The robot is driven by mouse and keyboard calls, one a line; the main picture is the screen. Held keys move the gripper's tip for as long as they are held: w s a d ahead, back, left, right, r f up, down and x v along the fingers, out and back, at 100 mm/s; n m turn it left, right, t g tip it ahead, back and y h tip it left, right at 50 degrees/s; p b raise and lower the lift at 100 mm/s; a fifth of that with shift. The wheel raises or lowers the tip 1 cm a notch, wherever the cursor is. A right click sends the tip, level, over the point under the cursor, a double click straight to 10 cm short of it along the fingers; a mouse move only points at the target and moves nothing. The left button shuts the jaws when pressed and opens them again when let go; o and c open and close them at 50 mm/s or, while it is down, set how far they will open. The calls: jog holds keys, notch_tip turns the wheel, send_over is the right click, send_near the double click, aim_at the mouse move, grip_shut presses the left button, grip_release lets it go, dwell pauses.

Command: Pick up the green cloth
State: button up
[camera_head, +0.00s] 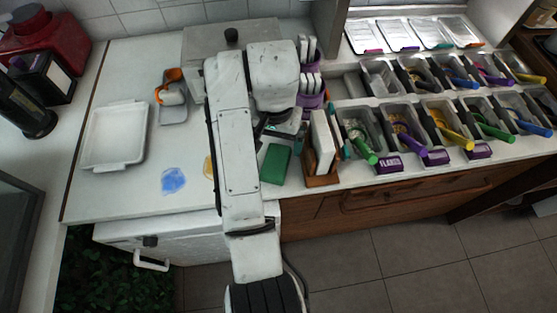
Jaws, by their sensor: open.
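The green cloth (275,164) lies flat on the white counter, right of my arm and near the counter's front edge. It looks like a folded rectangle. My gripper (281,134) is just behind and above the cloth, with its jaws open. I see no contact with the cloth, but the gap between them is hard to judge. My arm hides the counter to the left of the cloth.
A wooden holder (322,178) with white cards stands close right of the cloth. Purple cups (312,86) stand behind it. Topping tubs with coloured scoops fill the right side. A blue patch (173,181) and a white tray (115,136) lie left, with free counter between them.

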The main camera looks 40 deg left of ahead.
aim_at(276, 160)
notch_tip(276, 160, down, 8)
jog(key=shift+w+f+p, duration=0.15)
jog(key=shift+f+p, duration=0.05)
jog(key=shift+p, duration=0.7)
jog(key=c, duration=1.2)
jog(key=shift+r, duration=0.1)
